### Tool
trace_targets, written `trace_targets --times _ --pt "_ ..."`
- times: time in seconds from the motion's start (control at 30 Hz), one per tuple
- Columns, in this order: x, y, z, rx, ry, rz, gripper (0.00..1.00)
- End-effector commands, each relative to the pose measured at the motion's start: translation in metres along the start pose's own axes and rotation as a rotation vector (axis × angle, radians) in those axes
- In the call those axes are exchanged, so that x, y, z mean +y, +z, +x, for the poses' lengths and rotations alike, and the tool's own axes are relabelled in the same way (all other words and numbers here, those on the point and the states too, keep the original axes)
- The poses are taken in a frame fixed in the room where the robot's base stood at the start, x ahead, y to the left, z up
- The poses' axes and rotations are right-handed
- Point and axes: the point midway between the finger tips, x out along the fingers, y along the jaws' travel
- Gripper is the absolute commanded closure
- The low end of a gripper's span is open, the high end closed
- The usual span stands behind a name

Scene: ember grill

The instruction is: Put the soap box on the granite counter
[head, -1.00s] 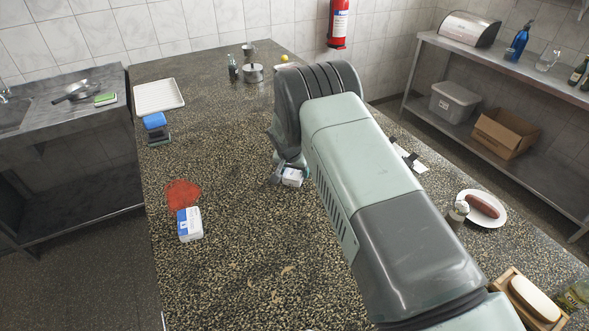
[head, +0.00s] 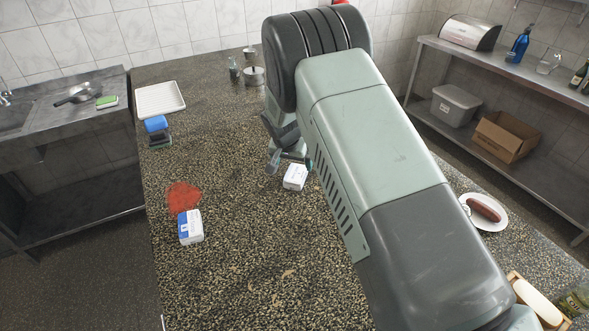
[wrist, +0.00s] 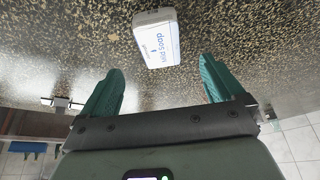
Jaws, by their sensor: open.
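The small white soap box (head: 295,177) rests on the speckled granite counter (head: 240,270), near its middle. In the wrist view the soap box (wrist: 155,38) shows the word "Soap" in blue and lies beyond the fingertips, with a gap between. My gripper (head: 290,163) is just behind the box in the head view, partly covered by my arm. In the wrist view my gripper (wrist: 158,68) has its two green fingers spread wide, with nothing between them.
A blue and white box (head: 190,226) stands beside a red patch (head: 183,196) at the counter's left. Sponges (head: 156,124), a white tray (head: 160,99) and a pot (head: 253,76) are farther back. A plate with a sausage (head: 484,210) is at right. The front middle is clear.

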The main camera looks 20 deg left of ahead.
Motion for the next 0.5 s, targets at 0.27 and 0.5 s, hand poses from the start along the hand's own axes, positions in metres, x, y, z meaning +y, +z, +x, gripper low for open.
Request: trace_targets --times 0.27,0.5 --pt "0.000 0.001 -0.039 -0.001 0.000 0.000 0.05" --pt "0.000 0.001 -0.044 -0.002 0.000 0.000 0.05"
